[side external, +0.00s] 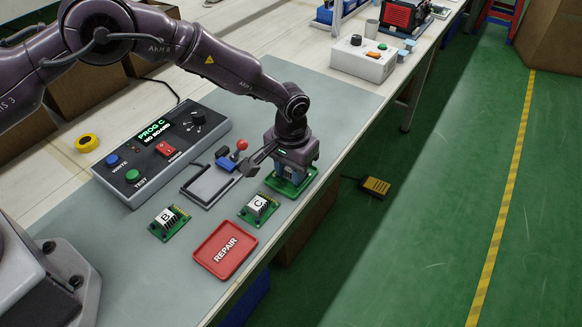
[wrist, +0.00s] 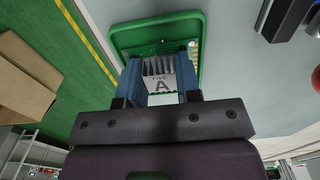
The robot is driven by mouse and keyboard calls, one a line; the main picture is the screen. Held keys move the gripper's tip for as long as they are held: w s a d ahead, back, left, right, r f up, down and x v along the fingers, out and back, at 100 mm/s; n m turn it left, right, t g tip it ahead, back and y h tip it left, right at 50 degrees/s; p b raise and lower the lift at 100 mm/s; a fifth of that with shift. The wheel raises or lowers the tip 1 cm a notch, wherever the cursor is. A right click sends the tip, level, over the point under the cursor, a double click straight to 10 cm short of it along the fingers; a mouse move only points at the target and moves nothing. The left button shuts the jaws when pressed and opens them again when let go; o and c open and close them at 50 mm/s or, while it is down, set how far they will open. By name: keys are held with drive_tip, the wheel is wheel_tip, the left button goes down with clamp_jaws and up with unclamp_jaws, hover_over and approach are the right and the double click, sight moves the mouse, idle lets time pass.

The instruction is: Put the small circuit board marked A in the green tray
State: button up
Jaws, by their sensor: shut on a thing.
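My gripper (side external: 290,170) points down over the green tray (side external: 283,189) at the right edge of the grey mat. In the wrist view its two blue fingers (wrist: 162,65) are shut on the small circuit board marked A (wrist: 161,82), gripping it at the sides of its finned block. The green tray (wrist: 130,37) shows just beyond the board in that view. The board is over or within the tray; I cannot tell whether it touches the tray floor. In the side view the gripper mostly hides the board.
Board C (side external: 258,208), board B (side external: 169,222) and the red REPAIR tray (side external: 225,249) lie to the left and front. A black fixture (side external: 208,186) and the programmer box (side external: 160,148) stand left of my gripper. The table's edge is close on the right.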

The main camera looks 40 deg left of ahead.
drive_tip(key=o, duration=0.6)
drive_tip(key=shift+f, duration=0.1)
wheel_tip(320, 180, up, 13)
wheel_tip(320, 180, up, 9)
drive_tip(key=t, duration=0.1)
hover_over(290, 170)
drive_tip(key=s+a, duration=0.2)
drive_tip(key=a, duration=0.2)
drive_tip(key=s+a+r+t, duration=0.2)
drive_tip(key=s+a+r, duration=0.5)
drive_tip(key=r, duration=0.3)
drive_tip(key=shift+s+a+r+t, duration=0.45)
drive_tip(key=shift+s+a, duration=0.85)
drive_tip(key=shift+s, duration=2.05)
drive_tip(key=shift+s+a+r+t, duration=0.4)
drive_tip(key=shift+s+a, duration=0.9)
drive_tip(key=shift+s, duration=2.05)
drive_tip(key=shift+s+a+r+t, duration=0.4)
drive_tip(key=shift+s+a, duration=0.9)
drive_tip(key=shift+s, duration=2.05)
